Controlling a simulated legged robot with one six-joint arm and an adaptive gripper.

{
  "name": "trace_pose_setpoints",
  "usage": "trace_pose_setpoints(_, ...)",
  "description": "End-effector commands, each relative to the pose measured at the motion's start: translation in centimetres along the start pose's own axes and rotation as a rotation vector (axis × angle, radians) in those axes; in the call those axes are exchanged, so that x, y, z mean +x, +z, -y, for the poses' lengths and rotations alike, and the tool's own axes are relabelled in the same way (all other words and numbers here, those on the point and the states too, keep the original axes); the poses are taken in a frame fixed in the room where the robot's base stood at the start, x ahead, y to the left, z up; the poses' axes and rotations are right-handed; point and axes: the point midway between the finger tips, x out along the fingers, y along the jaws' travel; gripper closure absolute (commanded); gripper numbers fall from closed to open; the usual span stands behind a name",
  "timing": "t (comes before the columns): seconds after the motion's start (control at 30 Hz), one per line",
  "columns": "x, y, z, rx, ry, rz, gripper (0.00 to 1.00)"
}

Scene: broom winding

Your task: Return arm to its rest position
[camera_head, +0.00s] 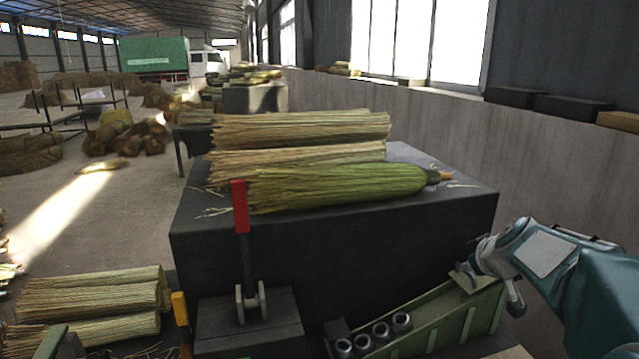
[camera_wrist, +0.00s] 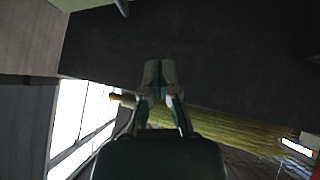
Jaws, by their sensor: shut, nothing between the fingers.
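My gripper (camera_wrist: 159,78) shows in the wrist view with its two fingertips together and nothing between them. In the head view my teal arm reaches in from the right edge, its wrist end low beside the front right corner of the dark table (camera_head: 330,255). A green broom head (camera_head: 340,186) with a short orange-brown handle stub lies on the table top, left of my arm and apart from it. The broom straw (camera_wrist: 225,128) also shows in the wrist view, beyond the fingers.
Straw bundles (camera_head: 300,132) lie behind the broom. A red-handled lever (camera_head: 241,207) stands at the table's front. A green sloped rack (camera_head: 440,318) with several metal cylinders lies just below my wrist. More bundles (camera_head: 90,293) lie at lower left. A wall (camera_head: 560,165) runs along the right.

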Motion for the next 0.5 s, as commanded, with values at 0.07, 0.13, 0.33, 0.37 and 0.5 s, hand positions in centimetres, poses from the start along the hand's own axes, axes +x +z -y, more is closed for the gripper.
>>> trace_pose_setpoints(0.07,-2.2,-0.3,3.4,0.018,-0.038,0.010,1.00)
trace_pose_setpoints(0.13,-3.8,0.0,6.0,0.043,-0.068,0.028,1.00)
trace_pose_setpoints(0.33,-8.3,2.1,12.8,0.114,-0.128,0.096,1.00)
trace_pose_setpoints(0.37,-9.0,2.5,13.7,0.124,-0.135,0.108,1.00)
trace_pose_setpoints(0.5,-11.9,5.2,17.4,0.175,-0.149,0.164,1.00)
